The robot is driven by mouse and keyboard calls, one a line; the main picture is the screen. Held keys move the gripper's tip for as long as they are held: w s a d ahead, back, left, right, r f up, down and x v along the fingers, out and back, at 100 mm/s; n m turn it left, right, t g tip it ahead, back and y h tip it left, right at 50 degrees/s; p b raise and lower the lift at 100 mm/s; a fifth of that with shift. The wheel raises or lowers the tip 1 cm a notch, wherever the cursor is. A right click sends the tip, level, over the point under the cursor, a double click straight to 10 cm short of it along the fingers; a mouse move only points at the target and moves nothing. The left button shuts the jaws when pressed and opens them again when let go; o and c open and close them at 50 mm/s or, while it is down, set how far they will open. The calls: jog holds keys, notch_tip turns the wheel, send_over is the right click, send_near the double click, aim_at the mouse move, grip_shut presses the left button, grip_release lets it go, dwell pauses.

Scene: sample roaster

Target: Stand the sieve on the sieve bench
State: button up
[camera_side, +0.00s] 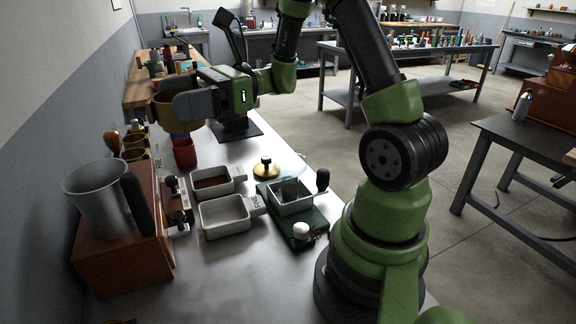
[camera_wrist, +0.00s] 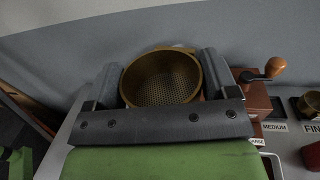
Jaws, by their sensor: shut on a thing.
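The sieve is a round brass bowl with a perforated bottom. In the wrist view the sieve (camera_wrist: 160,82) sits between the two grey fingers of my gripper (camera_wrist: 160,74). In the side view the sieve (camera_side: 178,126) is up in the air above the far part of the metal worktop, held by my gripper (camera_side: 188,104). The fingers are shut on its sides and partly cover it. I cannot tell for sure which surface is the sieve bench.
A grey jug (camera_side: 98,192) stands on a wooden box at left. A red cup (camera_side: 183,152), brass cups (camera_side: 134,154), white trays (camera_side: 224,215) and a green-based scale (camera_side: 303,240) occupy the worktop. A wooden crank grinder (camera_wrist: 255,98) is right of the sieve in the wrist view.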

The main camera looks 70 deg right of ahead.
jog(key=s+a+f+n+g+y, duration=0.3)
jog(key=s+a+n+g, duration=0.2)
jog(key=s+n+g, duration=0.75)
jog(key=s+d+f+n+g+h, duration=0.2)
jog(key=s+d+n+g+h, duration=0.35)
jog(key=g, duration=0.75)
jog(key=s+d+r+n+g+h, duration=0.1)
jog(key=d+n+h, duration=0.45)
jog(key=h, duration=0.45)
jog(key=s+d+r+n+h, duration=0.1)
jog(key=d+n+h, duration=0.5)
jog(key=h, duration=0.4)
jog(key=w+d+r+n+t+h, duration=0.3)
jog(key=w+d+n+t+h, duration=0.1)
jog(key=w+n+t+h, duration=0.55)
jog(key=shift+y, duration=0.3)
notch_tip(320, 180, down, 5)
jog(key=shift+s+r, duration=0.1)
jog(key=shift+r, duration=0.05)
